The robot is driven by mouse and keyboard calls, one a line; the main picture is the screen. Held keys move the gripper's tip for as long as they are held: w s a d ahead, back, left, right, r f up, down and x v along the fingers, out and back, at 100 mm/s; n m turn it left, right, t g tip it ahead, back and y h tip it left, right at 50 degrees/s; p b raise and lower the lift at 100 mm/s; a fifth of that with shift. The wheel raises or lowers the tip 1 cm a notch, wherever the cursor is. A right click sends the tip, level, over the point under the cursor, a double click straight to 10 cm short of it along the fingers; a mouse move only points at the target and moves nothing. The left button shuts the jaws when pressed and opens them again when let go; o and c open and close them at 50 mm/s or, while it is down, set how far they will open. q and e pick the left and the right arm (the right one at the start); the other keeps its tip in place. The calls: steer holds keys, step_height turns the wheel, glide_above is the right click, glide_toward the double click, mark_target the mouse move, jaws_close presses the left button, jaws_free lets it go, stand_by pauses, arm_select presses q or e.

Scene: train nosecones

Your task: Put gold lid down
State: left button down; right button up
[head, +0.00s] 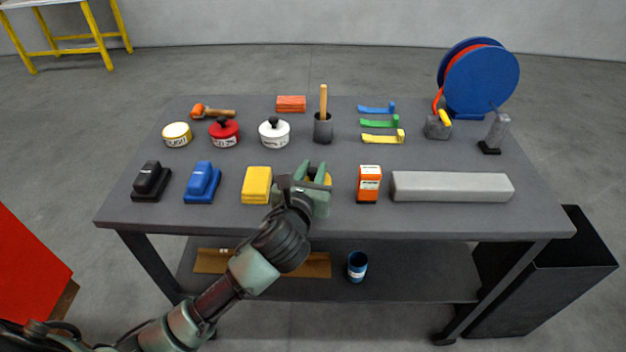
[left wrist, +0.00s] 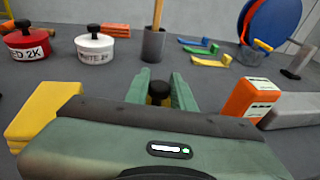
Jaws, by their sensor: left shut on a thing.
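My left gripper (head: 309,172) is over the front middle of the table, between the yellow block and the orange box. Its fingers (left wrist: 159,88) are shut on the black knob (left wrist: 158,90) of the gold lid. The gold lid (head: 321,176) shows only in part behind the fingers in the head view. I cannot tell whether it touches the tabletop. The gold tin (head: 177,138) stands at the table's left, with a pale top and no knob on it. My right gripper is not in view.
The yellow block (head: 257,185) is close on the left and the orange box (head: 369,184) on the right. Behind stand a red pot (head: 224,132), a white pot (head: 274,133) and a dark cup (head: 323,128) with a wooden handle. A grey bar (head: 452,187) lies further right.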

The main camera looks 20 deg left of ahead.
arm_select(q)
steer(key=shift+f, duration=1.25)
steer(key=c, duration=1.2)
jaws_free()
steer(key=shift+f, duration=0.1)
steer(key=v, duration=1.2)
